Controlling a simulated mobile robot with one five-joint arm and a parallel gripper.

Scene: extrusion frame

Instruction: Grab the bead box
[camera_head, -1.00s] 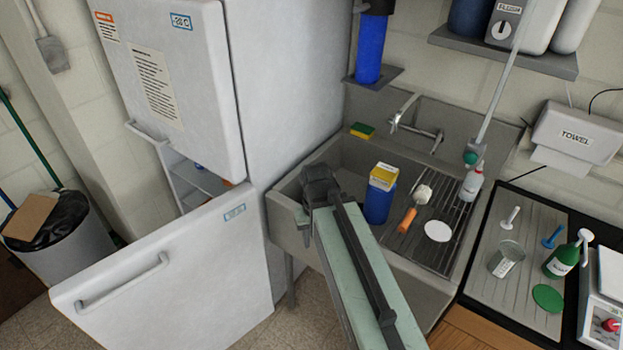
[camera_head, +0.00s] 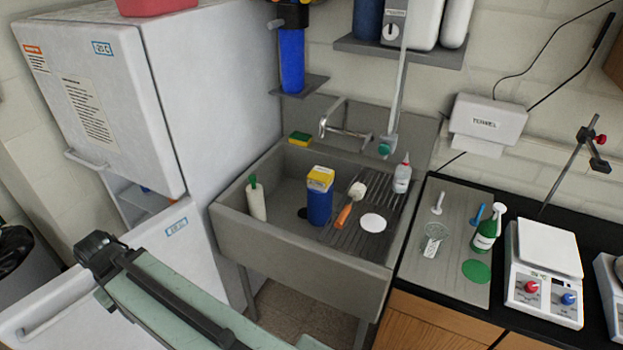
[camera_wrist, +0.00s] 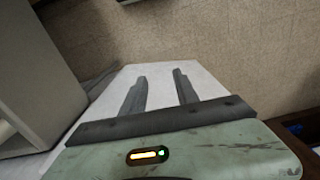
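I cannot tell for sure which thing is the bead box. A blue container with a yellow and white top (camera_head: 320,196) stands upright in the grey sink (camera_head: 270,245) in the head view. My gripper (camera_wrist: 160,80) is open in the wrist view, its two dark fingers apart with nothing between them. Behind the fingers is a pale flat surface, seemingly the open lower door of the white fridge. In the head view my arm's dark end (camera_head: 97,250) is at the lower left, over that door (camera_head: 180,240) and well away from the blue container.
The sink also holds a white bottle with a green top (camera_head: 256,200) and a drying rack (camera_head: 345,235) with an orange-handled brush (camera_head: 345,214).

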